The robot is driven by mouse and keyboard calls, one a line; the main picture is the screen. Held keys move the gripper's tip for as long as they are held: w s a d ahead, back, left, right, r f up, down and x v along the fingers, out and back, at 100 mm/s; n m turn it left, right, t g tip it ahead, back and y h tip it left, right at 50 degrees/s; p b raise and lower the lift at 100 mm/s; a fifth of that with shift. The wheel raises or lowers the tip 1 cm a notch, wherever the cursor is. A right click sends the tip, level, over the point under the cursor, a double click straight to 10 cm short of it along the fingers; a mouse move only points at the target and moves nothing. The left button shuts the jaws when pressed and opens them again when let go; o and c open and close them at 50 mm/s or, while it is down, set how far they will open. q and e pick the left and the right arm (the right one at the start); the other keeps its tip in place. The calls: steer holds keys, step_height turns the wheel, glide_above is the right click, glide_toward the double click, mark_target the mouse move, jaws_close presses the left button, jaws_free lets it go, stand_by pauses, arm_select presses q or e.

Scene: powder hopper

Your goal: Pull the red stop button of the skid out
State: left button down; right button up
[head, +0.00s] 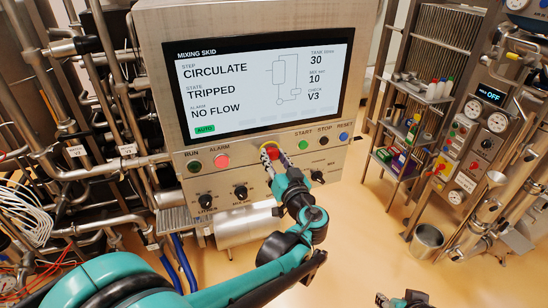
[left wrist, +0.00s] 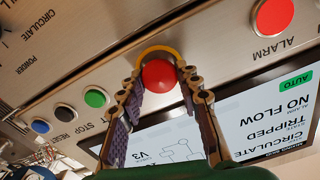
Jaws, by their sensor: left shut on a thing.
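The red stop button (left wrist: 158,74) is a round red head with a yellow collar (left wrist: 160,50) behind it, on the skid's metal panel.
The skid screen (head: 262,85) reads CIRCULATE, TRIPPED, NO FLOW. A red ALARM lamp (head: 222,161) sits left of the stop button; the green START button (head: 303,145) sits right. Black knobs (head: 240,192) are below. Pipes (head: 110,120) crowd the left; open floor lies right.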

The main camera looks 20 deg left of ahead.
arm_select(q)
steer(key=shift+v, duration=0.85)
steer(key=c, duration=1.1)
jaws_free()
steer(key=shift+o, duration=0.4)
steer(key=shift+d, duration=0.1)
steer(key=v, duration=1.2)
